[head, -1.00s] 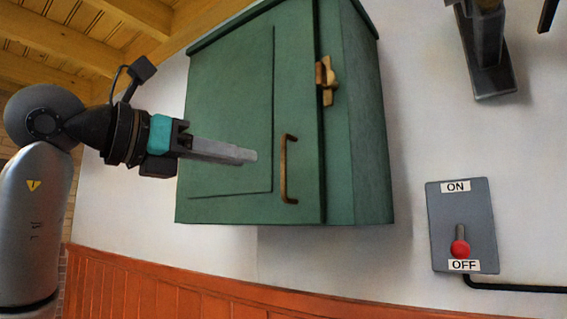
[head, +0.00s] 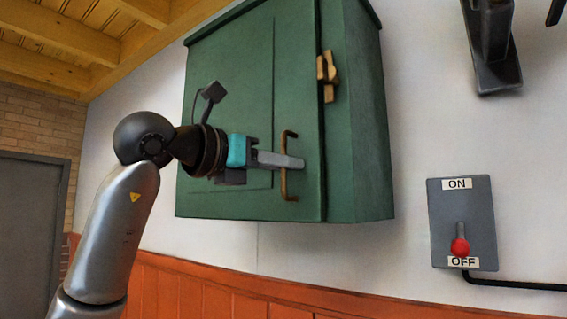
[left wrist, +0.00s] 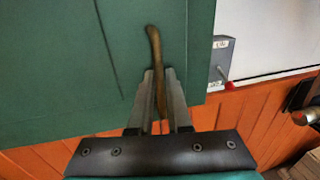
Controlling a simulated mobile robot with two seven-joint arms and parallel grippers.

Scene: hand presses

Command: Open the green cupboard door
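The green cupboard (head: 360,150) hangs on the white wall, and its door (head: 235,60) looks shut. A brass-coloured bar handle (head: 284,188) stands upright near the door's lower right. A wooden catch (head: 327,75) sits higher up at the door's right edge. My left gripper (head: 300,163) is at the handle, its fingers level. In the left wrist view the handle (left wrist: 154,45) runs between the two fingers of my left gripper (left wrist: 159,74), with narrow gaps showing beside it, so they look open around it. My right gripper is not recognisable in either view.
A grey switch box (head: 472,205) with a red-knobbed lever at OFF is on the wall to the right. A dark metal fixture (head: 493,50) is above it. Orange panelling (head: 190,290) runs below the cupboard.

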